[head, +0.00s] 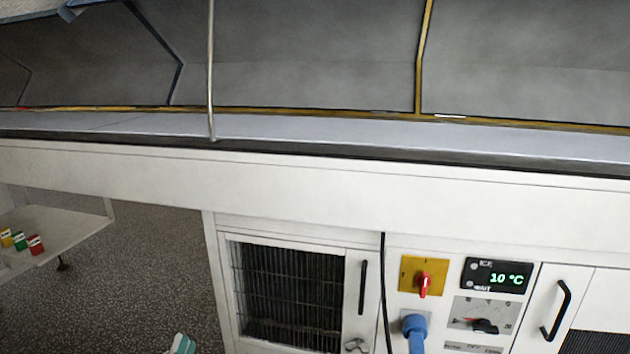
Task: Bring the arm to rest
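Neither of my grippers shows in the head view, and no arm can be clearly made out. A long white machine (300,190) fills most of the view. Its front carries a yellow panel with a red rotary switch (424,285), a display (497,276) reading 10 °C, and a dial with a black knob (485,326). A blue plug (414,330) sits in a socket below the switch.
A grilled door (290,295) and a handled door (556,310) flank the controls. A white shelf (75,232) at the left bears several small coloured containers (19,240). Speckled floor (140,270) is open between. A teal and white item (183,345) is cut off below.

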